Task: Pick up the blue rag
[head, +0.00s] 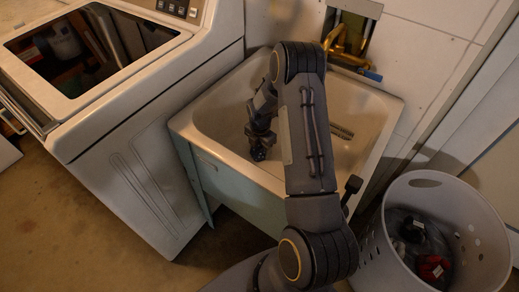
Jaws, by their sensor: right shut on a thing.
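My right arm reaches into the pale utility sink (218,112). My right gripper (259,148) is low in the left part of the basin, near the front wall, and points down. It is shut on a small dark thing, which I take to be the blue rag (258,155); its colour is hard to tell, and the fingers cover most of it. My arm hides the middle of the basin. My left gripper is not in view.
A white washing machine (140,150) with a dark open top stands left of the sink. A brass faucet (345,52) is on the wall behind. A perforated laundry basket (470,215) with dark and red cloth stands at the right. Bare floor shows at lower left.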

